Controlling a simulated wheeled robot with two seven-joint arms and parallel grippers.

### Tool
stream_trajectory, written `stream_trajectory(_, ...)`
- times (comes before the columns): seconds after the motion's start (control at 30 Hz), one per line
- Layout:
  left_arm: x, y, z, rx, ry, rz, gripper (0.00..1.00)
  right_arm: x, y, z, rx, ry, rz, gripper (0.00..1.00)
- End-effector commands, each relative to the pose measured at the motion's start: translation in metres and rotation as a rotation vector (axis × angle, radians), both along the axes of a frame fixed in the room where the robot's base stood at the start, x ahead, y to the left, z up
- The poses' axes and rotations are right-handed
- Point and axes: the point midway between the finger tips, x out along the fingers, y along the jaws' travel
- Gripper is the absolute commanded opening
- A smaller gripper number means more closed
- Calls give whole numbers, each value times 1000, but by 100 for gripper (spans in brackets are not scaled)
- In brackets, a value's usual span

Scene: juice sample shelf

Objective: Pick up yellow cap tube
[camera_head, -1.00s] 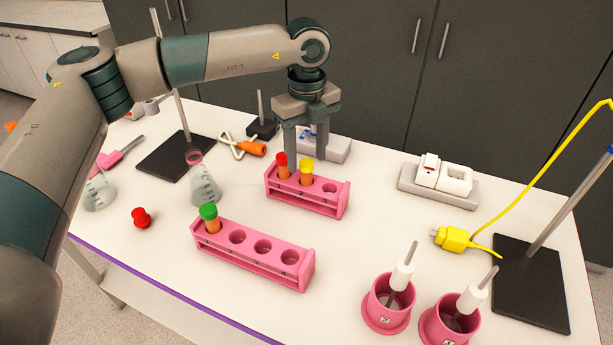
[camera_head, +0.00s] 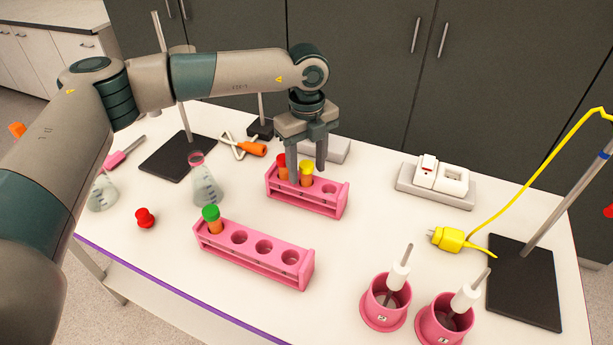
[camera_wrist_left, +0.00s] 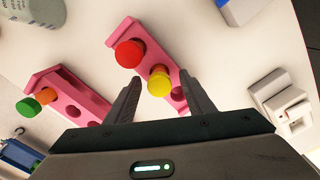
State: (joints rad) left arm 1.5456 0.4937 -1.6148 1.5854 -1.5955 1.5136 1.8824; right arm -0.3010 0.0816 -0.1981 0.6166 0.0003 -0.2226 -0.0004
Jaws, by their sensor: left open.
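The yellow cap tube (camera_head: 307,171) stands upright in the far pink rack (camera_head: 316,206), to the right of a red cap tube (camera_head: 282,163). My left gripper (camera_head: 307,172) is open and points down at this rack, with its fingers around the yellow cap as seen from the head. In the left wrist view the yellow cap (camera_wrist_left: 159,83) lies between the two fingers (camera_wrist_left: 162,95), and the red cap (camera_wrist_left: 130,53) lies beyond the left finger. The fingers do not visibly grip the tube. My right gripper is not in view.
A near pink rack (camera_head: 255,262) holds a green cap tube (camera_head: 212,217). A flask (camera_head: 205,186) and a red stopper (camera_head: 145,217) stand to the left. Two pink cups (camera_head: 385,310) with white-handled tools stand at front right. A yellow plug (camera_head: 448,239) lies on the right.

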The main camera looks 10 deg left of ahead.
Motion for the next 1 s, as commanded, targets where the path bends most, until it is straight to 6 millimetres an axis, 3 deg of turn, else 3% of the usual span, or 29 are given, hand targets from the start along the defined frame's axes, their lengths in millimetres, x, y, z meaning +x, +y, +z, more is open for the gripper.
stream_trajectory(0.2, -1, 0, -16, 1, 2, 0, 49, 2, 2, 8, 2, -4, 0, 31)
stream_trajectory(0.67, -1, 0, -17, 0, 1, 0, 49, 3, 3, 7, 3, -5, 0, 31)
stream_trajectory(0.83, -1, 0, -17, 1, 2, 0, 8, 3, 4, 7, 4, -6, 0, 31)
stream_trajectory(1.0, -1, 0, -16, 0, 1, 0, 4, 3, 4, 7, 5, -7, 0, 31)
